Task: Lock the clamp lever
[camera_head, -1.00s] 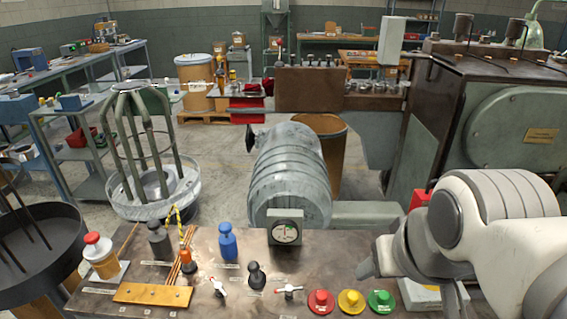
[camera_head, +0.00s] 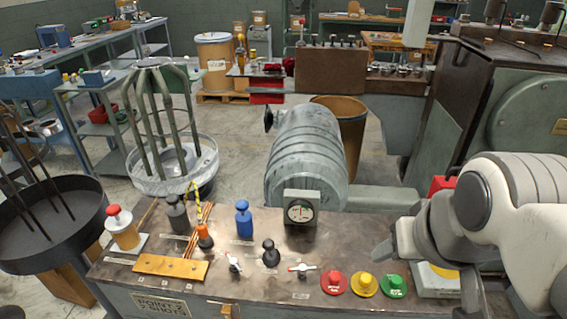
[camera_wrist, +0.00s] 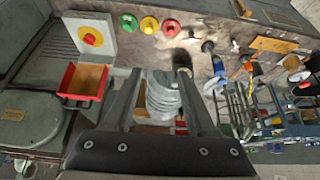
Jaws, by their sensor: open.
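No part is clearly marked as the clamp lever. On the brown bench top (camera_head: 225,288) stand a blue-handled lever (camera_head: 243,220), a grey lever (camera_head: 177,213), an orange-based lever (camera_head: 205,238) and a black knob (camera_head: 270,254). Two small red-and-white turn handles lie near the front, one at left (camera_head: 234,263) and one at right (camera_head: 302,268). A red-capped lever (camera_head: 121,230) stands at the far left. My gripper (camera_head: 393,240) hangs above the right end of the bench, apart from these levers. In the wrist view my gripper (camera_wrist: 160,68) is open, with nothing held between its fingers.
Red (camera_head: 334,283), yellow (camera_head: 364,284) and green (camera_head: 393,286) buttons sit in a row below my gripper. A dial gauge (camera_head: 300,209) stands at the bench's back edge. A red open bin (camera_wrist: 84,82) is beside my gripper in the wrist view.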

